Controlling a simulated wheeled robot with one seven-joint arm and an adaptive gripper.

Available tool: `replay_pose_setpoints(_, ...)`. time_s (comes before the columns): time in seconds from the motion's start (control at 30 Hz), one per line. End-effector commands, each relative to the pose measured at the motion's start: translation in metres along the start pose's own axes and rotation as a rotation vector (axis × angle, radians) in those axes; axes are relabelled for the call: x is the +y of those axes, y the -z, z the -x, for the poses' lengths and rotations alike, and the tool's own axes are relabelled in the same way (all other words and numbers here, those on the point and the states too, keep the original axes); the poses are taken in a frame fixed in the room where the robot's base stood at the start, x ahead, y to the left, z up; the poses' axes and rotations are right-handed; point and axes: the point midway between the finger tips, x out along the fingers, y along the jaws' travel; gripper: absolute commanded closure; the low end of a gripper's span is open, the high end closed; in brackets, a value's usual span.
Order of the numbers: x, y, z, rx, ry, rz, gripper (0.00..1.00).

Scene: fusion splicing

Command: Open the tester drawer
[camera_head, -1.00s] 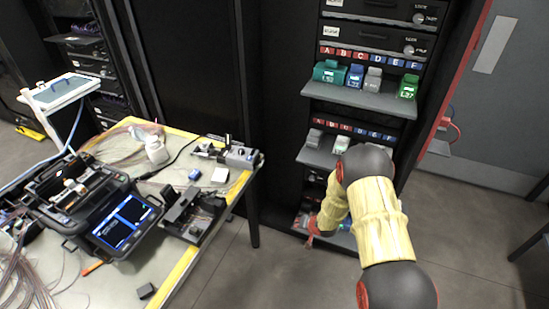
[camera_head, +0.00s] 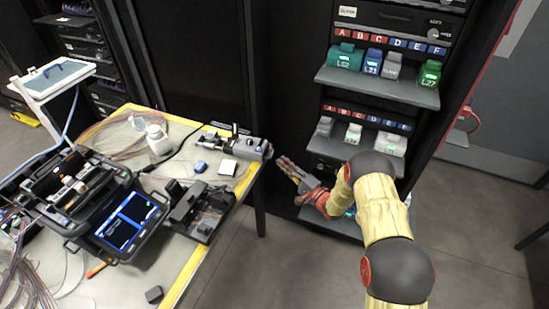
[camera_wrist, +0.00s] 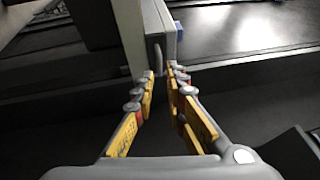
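In the wrist view, a grey box-like front (camera_wrist: 153,38) with a small curved handle (camera_wrist: 158,60) lies just beyond my fingertips. I cannot tell for sure whether it is the tester drawer. My gripper (camera_wrist: 162,74) is partly open there, its yellow-padded fingers apart with nothing clearly held between them. In the head view, my gripper (camera_head: 284,165) points up-left, between the rack and the table. Its tips are near, and seem apart from, the grey device (camera_head: 253,147) at the table's right corner. No drawer is plainly labelled as the tester's.
The rack's upper shelf (camera_head: 375,88) and lower shelf (camera_head: 335,148) stick out with small cases on them. My forearm crosses in front of the rack's lower part. The table (camera_head: 120,275) holds a splicer (camera_head: 110,215), a white bottle (camera_head: 158,140) and cables. Open floor lies in front.

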Motion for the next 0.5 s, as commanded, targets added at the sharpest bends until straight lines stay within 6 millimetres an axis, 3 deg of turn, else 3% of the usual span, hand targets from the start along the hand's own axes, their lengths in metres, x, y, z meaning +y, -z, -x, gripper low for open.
replay_pose_setpoints(0.23,0.003,-0.001,-0.038,-0.001,0.0,0.002,0.87)
replay_pose_setpoints(0.5,0.001,0.0,-0.055,0.001,-0.002,0.001,0.87)
